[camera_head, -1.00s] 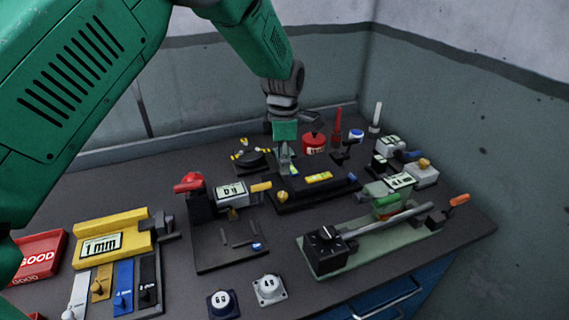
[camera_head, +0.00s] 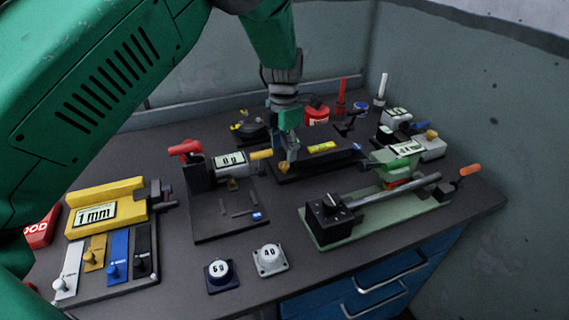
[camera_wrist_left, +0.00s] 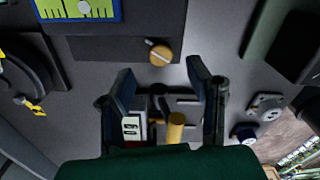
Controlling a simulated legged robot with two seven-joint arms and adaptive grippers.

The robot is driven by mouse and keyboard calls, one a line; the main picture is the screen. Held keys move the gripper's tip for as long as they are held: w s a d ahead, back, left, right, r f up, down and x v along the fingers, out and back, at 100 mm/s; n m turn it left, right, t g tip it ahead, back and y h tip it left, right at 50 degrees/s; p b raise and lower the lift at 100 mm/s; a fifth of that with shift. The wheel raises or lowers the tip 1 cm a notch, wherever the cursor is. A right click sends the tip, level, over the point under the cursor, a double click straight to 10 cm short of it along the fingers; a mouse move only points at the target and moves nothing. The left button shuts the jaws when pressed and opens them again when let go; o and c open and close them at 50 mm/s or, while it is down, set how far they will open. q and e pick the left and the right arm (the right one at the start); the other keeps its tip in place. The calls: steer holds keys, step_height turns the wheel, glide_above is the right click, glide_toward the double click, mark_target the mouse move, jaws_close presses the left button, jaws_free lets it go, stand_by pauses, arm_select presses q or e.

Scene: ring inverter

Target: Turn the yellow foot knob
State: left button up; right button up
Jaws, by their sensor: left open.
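The yellow foot knob (camera_head: 284,168) sits at the near left end of the dark levelling base (camera_head: 340,163), which carries a yellow-green level vial (camera_head: 321,147). In the left wrist view the round knob (camera_wrist_left: 160,54) has a pale slot or pin across it and stands at the edge of the dark base. My left gripper (camera_head: 289,155) is above and close to the knob, pointing down. In the wrist view its two fingers (camera_wrist_left: 160,72) are apart, with the knob just beyond the gap and nothing held. Contact with the knob cannot be told. My right gripper is not in view.
A green-based clamp device (camera_head: 375,212) is to the right. Two weights (camera_head: 270,260) stand at the front. A yellow 1 mm gauge (camera_head: 107,208) is at the left.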

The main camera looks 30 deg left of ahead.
mark_target(284, 164)
arm_select(q)
step_height(284, 164, down, 4)
steer(key=shift+f, duration=0.5)
jaws_close()
